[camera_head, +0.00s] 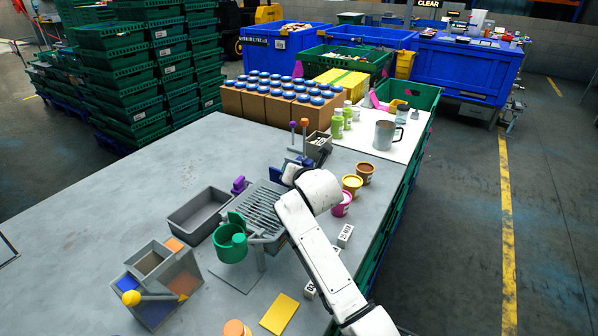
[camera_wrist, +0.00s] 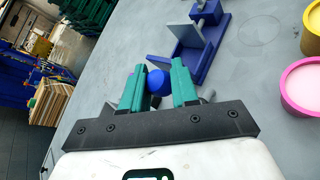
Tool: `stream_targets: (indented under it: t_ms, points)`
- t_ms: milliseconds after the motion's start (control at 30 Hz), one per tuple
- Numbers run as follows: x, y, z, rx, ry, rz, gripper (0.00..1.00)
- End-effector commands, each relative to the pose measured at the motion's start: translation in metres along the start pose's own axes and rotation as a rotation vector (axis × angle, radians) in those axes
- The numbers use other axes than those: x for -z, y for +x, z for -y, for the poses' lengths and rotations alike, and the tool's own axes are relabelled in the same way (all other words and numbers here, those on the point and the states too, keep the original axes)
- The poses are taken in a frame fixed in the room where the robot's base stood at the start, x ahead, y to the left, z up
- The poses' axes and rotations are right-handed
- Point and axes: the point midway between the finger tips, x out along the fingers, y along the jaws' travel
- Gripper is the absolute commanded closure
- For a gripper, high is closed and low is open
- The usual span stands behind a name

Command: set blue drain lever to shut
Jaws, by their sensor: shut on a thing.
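The blue round knob (camera_wrist: 158,83) of a lever sits between the two teal fingers of my gripper (camera_wrist: 159,72) in the wrist view. My gripper is shut on this knob. The lever's shaft is mostly hidden by the fingers, so its angle cannot be told. A blue-purple bracket with grey plates (camera_wrist: 205,45) stands just beyond the fingers. In the head view my white arm reaches over the table's right part, and my wrist covers most of the gripper and the knob, beside a slotted grey drain rack (camera_head: 262,205).
A green cup (camera_head: 230,246) hangs at the rack's front, with a grey tray (camera_head: 201,214) to its left. Pink (camera_head: 342,204), yellow and brown tubs stand right of my arm. A hopper box with a yellow knob (camera_head: 131,298) is front left. The table's left side is clear.

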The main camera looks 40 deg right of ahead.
Motion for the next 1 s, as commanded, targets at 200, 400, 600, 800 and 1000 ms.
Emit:
stream_targets:
  t_ms: [200, 400, 600, 800, 1000]
  points:
    - [-0.0008, 0.0037, -0.0066, -0.006, -0.001, 0.003, 1.00]
    - [-0.0007, 0.0043, -0.0078, -0.007, 0.000, 0.004, 1.00]
    - [-0.0008, 0.0042, -0.0083, -0.008, -0.001, 0.004, 1.00]
    - [-0.0006, 0.0042, -0.0079, -0.007, -0.001, 0.003, 0.57]
    - [-0.0002, 0.0043, -0.0066, -0.005, 0.000, 0.002, 0.47]
